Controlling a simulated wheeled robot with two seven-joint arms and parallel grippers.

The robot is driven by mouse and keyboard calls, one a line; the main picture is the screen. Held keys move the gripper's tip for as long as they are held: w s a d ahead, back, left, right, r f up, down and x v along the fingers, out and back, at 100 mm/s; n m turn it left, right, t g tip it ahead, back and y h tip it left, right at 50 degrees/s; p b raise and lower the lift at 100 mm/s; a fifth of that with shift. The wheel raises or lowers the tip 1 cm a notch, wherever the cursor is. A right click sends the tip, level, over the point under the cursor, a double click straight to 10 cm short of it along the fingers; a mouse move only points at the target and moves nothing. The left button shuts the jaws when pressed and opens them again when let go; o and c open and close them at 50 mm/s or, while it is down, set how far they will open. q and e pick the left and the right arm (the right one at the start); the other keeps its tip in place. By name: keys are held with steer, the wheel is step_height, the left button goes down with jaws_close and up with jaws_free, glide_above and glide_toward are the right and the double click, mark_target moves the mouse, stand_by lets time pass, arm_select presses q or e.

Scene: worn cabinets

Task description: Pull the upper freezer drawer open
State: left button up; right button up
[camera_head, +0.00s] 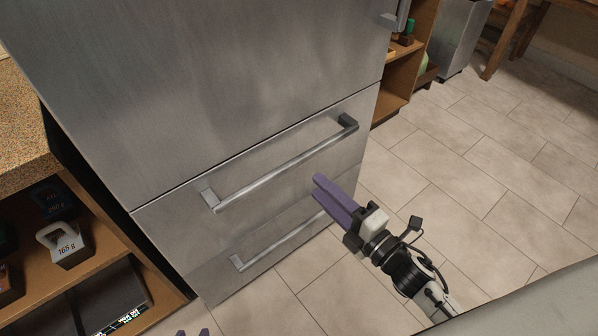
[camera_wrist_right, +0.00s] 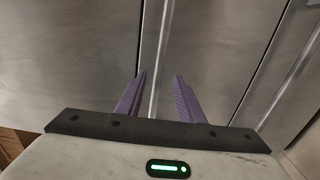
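The upper freezer drawer (camera_head: 270,145) is shut, low on the steel fridge. Its long bar handle (camera_head: 285,166) slants across its front. My right gripper (camera_head: 318,186) is open, its purple fingers pointing at the drawer fronts, a little below the upper handle in the head view. In the right wrist view, a bar that looks like the upper handle (camera_wrist_right: 158,70) runs between the open fingers (camera_wrist_right: 158,88), with no visible grip on it.
A lower drawer handle (camera_head: 280,240) runs below the upper one. A wooden cabinet (camera_head: 150,275) holding weights stands at left. Wooden shelves (camera_head: 398,85) and a bin (camera_head: 462,35) stand behind at right. The tiled floor (camera_head: 480,165) at right is clear.

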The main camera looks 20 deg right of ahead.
mark_target(297, 166)
steer(key=x, duration=0.8)
steer(key=shift+w+a, duration=0.15)
steer(key=shift+w, duration=0.25)
jaws_close()
